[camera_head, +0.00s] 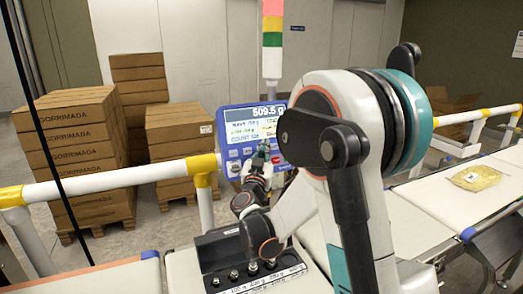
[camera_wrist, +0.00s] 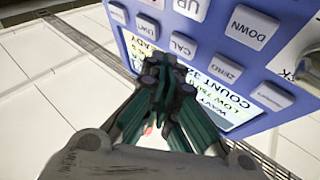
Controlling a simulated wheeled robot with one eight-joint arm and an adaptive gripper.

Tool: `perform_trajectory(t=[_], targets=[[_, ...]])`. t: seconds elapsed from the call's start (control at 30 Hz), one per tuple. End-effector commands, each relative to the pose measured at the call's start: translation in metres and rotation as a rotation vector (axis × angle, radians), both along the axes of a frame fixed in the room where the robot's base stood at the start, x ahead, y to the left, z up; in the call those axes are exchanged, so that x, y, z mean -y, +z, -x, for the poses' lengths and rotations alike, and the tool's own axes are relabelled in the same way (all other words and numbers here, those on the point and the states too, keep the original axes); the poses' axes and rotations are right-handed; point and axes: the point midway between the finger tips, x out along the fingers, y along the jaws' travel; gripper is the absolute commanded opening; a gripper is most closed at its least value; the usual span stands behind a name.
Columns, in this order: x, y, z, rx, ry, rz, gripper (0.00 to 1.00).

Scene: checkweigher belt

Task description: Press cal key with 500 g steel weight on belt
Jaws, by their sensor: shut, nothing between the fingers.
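The blue control panel (camera_head: 233,140) reads 509.5 g on its top line and has a lit screen with rows of keys. In the wrist view it appears upside down, with the CAL key (camera_wrist: 183,46) between the ZERO key (camera_wrist: 228,67) and another key. My gripper (camera_wrist: 165,75) is shut and empty, its fingertips in front of the panel just below the CAL key in the picture. Contact with the key cannot be told. My gripper (camera_head: 263,157) also shows at the panel's lower part. No 500 g weight can be picked out on the belt; my arm hides part of it.
A black rack (camera_head: 213,251) with several small steel weights and labels stands in front. A yellow package (camera_head: 476,178) lies on the right belt (camera_head: 425,198). A white and yellow rail (camera_head: 115,177) runs behind. Stacked cartons (camera_head: 78,145) and a signal tower (camera_head: 272,45) stand beyond.

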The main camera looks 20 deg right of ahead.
Motion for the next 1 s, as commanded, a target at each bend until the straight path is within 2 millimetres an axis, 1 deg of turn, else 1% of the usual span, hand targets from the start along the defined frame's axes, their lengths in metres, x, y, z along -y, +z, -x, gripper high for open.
perform_trajectory(t=[0.23,1.0], targets=[[0.000,-0.002,-0.007,0.000,0.000,0.000,0.00],[0.000,-0.003,-0.011,0.000,0.000,0.000,0.00]])
